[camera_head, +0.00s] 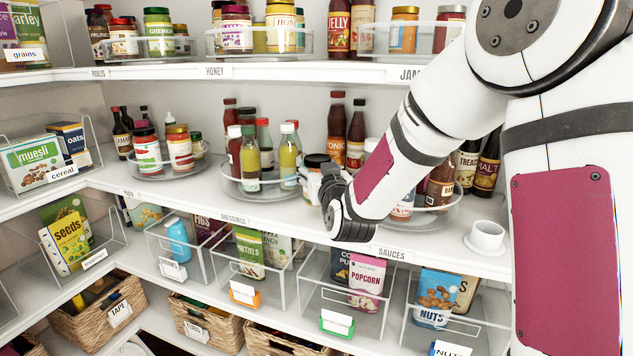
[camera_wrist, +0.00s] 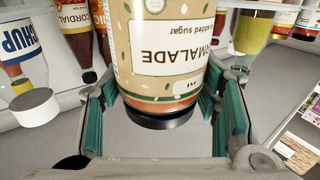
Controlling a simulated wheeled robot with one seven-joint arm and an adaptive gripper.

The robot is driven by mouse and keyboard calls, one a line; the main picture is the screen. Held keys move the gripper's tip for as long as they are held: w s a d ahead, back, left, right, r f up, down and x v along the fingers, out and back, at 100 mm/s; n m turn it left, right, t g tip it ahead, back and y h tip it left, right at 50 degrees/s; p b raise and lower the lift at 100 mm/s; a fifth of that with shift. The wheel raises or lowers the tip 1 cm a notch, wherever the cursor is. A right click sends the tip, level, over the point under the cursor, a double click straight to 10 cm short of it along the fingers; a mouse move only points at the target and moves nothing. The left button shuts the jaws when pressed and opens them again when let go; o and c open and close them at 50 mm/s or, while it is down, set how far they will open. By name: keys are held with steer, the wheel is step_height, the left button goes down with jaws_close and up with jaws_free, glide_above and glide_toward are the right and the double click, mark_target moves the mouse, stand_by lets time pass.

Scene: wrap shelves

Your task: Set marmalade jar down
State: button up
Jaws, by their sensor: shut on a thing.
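The marmalade jar (camera_wrist: 165,50) has a cream label with leaf marks and a dark lid. It fills the middle of the wrist view, its lettering upside down there. My gripper (camera_wrist: 162,95) is shut on it, with green pads on both sides. In the head view my gripper (camera_head: 330,192) reaches over the middle shelf (camera_head: 270,215), between the dressings and sauces turntables. The jar (camera_head: 311,184) shows partly there, left of the gripper and apparently upright. My gripper hides much of it. I cannot tell whether its base touches the shelf.
The dressings turntable (camera_head: 232,187) with several bottles stands close on the left. The sauces turntable (camera_head: 440,222) with bottles is on the right, partly behind my arm. A white cup (camera_head: 486,237) stands near the shelf's front edge. The jam shelf (camera_head: 290,72) runs above.

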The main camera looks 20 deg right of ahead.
steer(key=shift+w+a+f, duration=0.1)
steer(key=shift+w+f, duration=0.05)
steer(key=shift+w, duration=0.2)
steer(key=shift+f+p, duration=0.4)
steer(key=shift+f, duration=1.15)
steer(key=shift+f, duration=0.15)
steer(key=o, duration=1.7)
